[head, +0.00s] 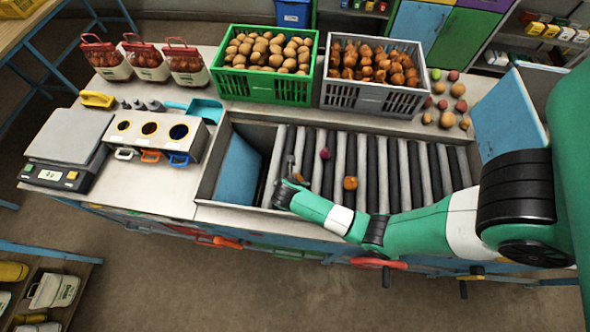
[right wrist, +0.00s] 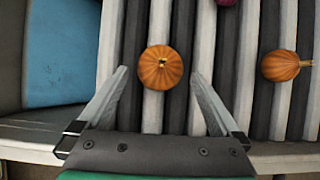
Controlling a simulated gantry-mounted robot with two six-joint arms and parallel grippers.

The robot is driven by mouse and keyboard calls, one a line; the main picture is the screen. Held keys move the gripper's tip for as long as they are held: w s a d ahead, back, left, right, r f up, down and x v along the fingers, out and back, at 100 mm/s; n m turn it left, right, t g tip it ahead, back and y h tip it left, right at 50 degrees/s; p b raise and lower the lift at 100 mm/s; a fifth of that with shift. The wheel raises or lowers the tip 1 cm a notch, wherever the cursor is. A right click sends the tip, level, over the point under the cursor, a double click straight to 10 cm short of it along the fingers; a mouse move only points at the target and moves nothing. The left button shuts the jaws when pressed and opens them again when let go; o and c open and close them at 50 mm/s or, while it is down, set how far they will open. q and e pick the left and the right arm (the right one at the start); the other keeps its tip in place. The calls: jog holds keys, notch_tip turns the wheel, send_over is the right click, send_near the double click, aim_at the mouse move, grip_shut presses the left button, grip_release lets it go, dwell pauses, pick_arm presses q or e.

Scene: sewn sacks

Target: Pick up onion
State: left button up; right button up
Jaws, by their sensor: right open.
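My right gripper (head: 291,180) is open over the left part of the roller bed. In the right wrist view its two fingers (right wrist: 160,72) stand on either side of a round orange-brown onion (right wrist: 161,67), with gaps on both sides. In the head view this onion is mostly hidden by the gripper. A second onion (right wrist: 285,65) lies to the right on the rollers, and it also shows in the head view (head: 350,184). My left gripper is not in view.
A purple-red item (head: 324,153) lies on the rollers (head: 410,180). A green crate of potatoes (head: 252,86) and a grey crate of onions (head: 368,97) stand behind. Loose produce lies right of the grey crate. A blue panel (head: 237,170) borders the rollers' left end.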

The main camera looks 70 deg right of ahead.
jog(key=x, duration=0.3)
jog(key=shift+b, duration=0.3)
jog(key=shift+r, duration=0.1)
jog(key=shift+c, duration=0.2)
jog(key=c, duration=1.3)
jog(key=shift+r, duration=0.15)
